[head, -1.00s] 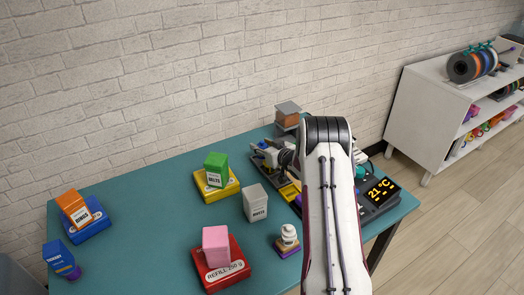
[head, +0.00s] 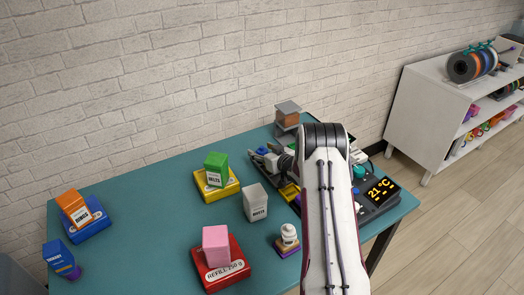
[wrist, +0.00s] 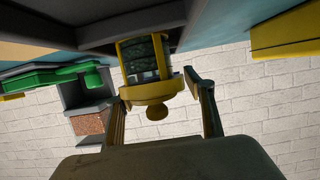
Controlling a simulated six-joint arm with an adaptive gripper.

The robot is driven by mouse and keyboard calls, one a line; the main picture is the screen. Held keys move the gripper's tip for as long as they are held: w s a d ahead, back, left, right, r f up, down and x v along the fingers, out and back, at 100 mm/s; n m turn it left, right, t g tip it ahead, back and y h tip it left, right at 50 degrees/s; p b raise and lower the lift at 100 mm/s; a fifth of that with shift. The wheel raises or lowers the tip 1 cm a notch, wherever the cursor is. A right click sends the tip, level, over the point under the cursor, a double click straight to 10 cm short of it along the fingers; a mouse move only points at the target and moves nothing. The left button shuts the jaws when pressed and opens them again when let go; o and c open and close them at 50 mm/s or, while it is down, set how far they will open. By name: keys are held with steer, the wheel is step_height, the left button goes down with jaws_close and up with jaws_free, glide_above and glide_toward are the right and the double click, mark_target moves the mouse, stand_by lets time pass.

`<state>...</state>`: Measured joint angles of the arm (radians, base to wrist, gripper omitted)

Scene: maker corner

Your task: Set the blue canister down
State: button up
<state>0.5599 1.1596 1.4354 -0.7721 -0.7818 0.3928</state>
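My gripper (head: 263,155) is low over the dark rack at the table's back right. In the head view a small blue piece (head: 262,150) shows between its fingers; most of it is hidden, so I cannot tell its full shape. In the wrist view, which is upside down, the two fingers (wrist: 160,100) stand either side of a canister (wrist: 146,60) with a dark body, yellow-looking frame and knob. It meets or nearly meets a dark surface. Whether the fingers press on it is unclear. I cannot match its colour to the blue piece.
A grey holder with an orange block (head: 288,115) stands behind. A display (head: 382,190) is at right. Open teal tabletop (head: 140,215) lies left.

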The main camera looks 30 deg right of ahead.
steer(key=shift+r, duration=0.2)
steer(key=shift+v, duration=2.6)
step_height(320, 180, up, 5)
steer(key=shift+w+r, duration=0.1)
steer(key=shift+w, duration=0.05)
steer(key=shift+r, duration=0.85)
